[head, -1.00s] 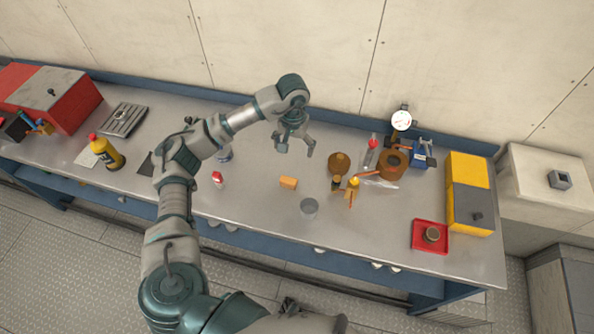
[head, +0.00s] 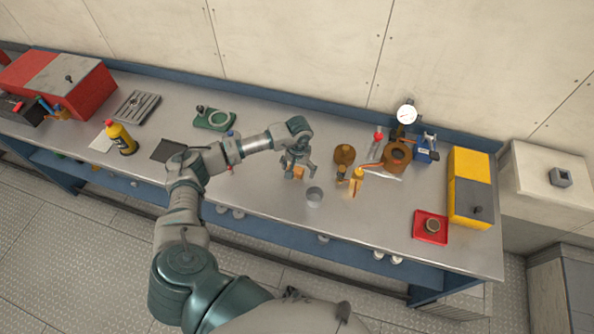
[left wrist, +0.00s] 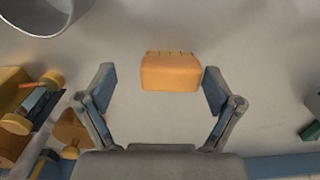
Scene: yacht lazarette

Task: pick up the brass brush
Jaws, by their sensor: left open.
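The brass brush (head: 299,173) shows as a small orange block on the grey bench in the head view, partly hidden by my left gripper (head: 298,168). In the left wrist view the brush (left wrist: 171,73) is an orange block with a row of short bristles along its far edge. My left gripper (left wrist: 158,78) is open, with one finger on each side of the brush. I cannot tell the exact height of the fingertips above the bench. My right gripper is not in view.
A grey cup (head: 314,197) stands close in front of the gripper.

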